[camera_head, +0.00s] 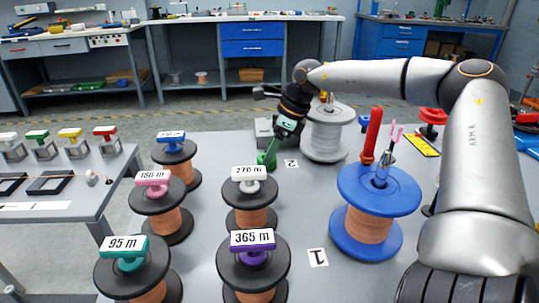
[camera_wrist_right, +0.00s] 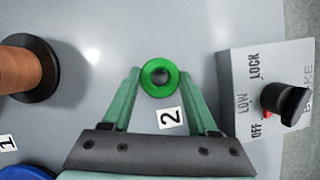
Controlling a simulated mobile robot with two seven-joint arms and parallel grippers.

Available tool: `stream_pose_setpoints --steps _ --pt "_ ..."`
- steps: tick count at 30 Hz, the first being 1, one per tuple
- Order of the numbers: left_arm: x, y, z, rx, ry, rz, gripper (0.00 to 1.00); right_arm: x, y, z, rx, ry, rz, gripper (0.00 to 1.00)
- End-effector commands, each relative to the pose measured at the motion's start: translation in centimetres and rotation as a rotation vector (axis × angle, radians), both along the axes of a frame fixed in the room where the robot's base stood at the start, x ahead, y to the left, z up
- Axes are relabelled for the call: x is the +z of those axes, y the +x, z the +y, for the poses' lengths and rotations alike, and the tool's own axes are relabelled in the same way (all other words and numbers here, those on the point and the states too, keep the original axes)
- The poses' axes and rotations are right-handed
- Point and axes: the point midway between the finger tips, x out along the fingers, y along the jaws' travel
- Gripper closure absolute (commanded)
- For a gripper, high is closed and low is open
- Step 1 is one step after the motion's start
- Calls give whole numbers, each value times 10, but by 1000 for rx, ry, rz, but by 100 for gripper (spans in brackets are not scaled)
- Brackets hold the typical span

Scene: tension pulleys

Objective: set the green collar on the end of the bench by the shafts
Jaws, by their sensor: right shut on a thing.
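The green collar (camera_wrist_right: 147,80) is a ring with a dark round centre in the right wrist view. My right gripper (camera_wrist_right: 160,82) is shut on it, one green finger at each side. In the head view my right gripper (camera_head: 266,160) points down over the grey bench (camera_head: 203,225), near its far edge and beside the "2" label (camera_head: 291,163). The collar cannot be told apart from the green fingers there. Whether it touches the bench is unclear. A blue spool (camera_head: 350,188) has a metal shaft (camera_head: 382,170) standing in its middle. My left gripper is not in view.
A brake box (camera_wrist_right: 238,70) with a black knob stands right of the collar. A white spool (camera_head: 327,145) stands close to my right gripper. Several copper spools (camera_head: 165,228) with length tags fill the left of the bench. A red upright (camera_head: 371,135) stands behind the blue spool.

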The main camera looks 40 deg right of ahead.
Motion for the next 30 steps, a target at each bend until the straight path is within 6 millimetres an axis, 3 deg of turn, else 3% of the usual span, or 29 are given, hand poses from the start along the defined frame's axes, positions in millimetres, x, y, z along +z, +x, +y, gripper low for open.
stream_pose_setpoints --steps 5,6,13,23,30 --pt "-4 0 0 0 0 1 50 -4 0 0 0 -1 1 95" --pt "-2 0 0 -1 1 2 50 -3 0 0 0 -1 1 36" --pt "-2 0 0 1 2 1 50 -2 0 0 0 -1 1 11" --pt "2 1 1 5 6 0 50 3 0 0 0 0 0 11" --pt "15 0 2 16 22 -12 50 41 -11 -9 -2 1 -5 11"
